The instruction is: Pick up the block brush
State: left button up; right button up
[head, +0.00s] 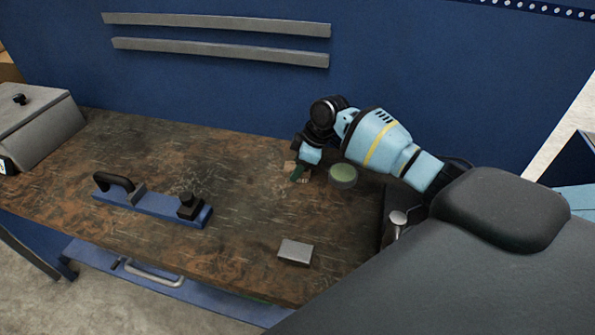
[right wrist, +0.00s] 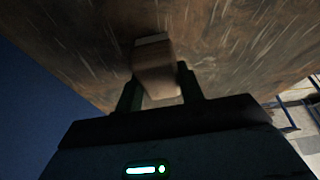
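The block brush appears to be the small pale wooden block (right wrist: 154,55) between the two fingers of my right gripper (right wrist: 160,82) in the right wrist view. One finger stands close on each side of it. I cannot tell whether the fingers press on it or leave a small gap. In the head view my right gripper (head: 298,171) reaches down to the bench top, and small pale parts of the block (head: 289,167) show around the dark green fingers. The bristles cannot be made out. My left gripper is not in view.
The worn brown workbench (head: 235,215) carries a green-topped round tin (head: 343,175) close to my right gripper. A grey block (head: 295,252) lies nearer the front edge. A long blue tool with black handles (head: 152,203) lies at left, near a grey sloped box (head: 38,125). A blue wall stands behind.

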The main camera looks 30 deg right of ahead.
aim_at(293, 166)
jog(key=c, duration=0.4)
jog(key=shift+r, duration=0.1)
